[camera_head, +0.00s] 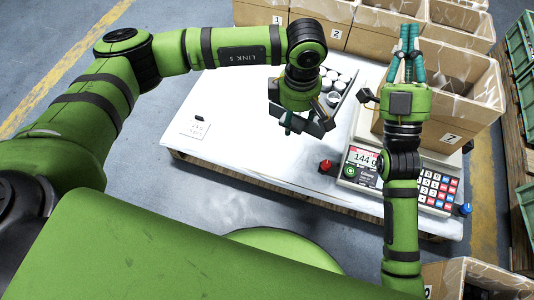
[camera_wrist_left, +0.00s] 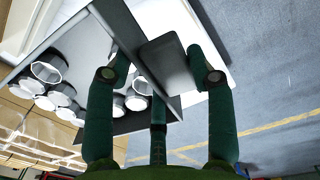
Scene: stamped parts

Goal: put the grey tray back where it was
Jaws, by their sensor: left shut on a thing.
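The grey tray (camera_head: 347,92) holds several round metal parts (camera_head: 333,78) and is partly hidden behind my left gripper (camera_head: 300,122) in the head view. In the left wrist view the tray (camera_wrist_left: 165,60) has its grey end panel between my left gripper's green fingers (camera_wrist_left: 160,85), which are shut on it. The metal parts (camera_wrist_left: 55,80) sit inside. I cannot tell whether the tray touches the table. My right gripper (camera_head: 408,35) is at the open cardboard box on the scale, its fingers pointing away; its opening is unclear.
The white table (camera_head: 235,130) has bare room at left, with a small card (camera_head: 193,129) on it. The scale (camera_head: 367,158) reads 144 and carries a cardboard box (camera_head: 462,112). A red button (camera_head: 325,165) stands near the front edge. More boxes (camera_head: 262,12) line the back.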

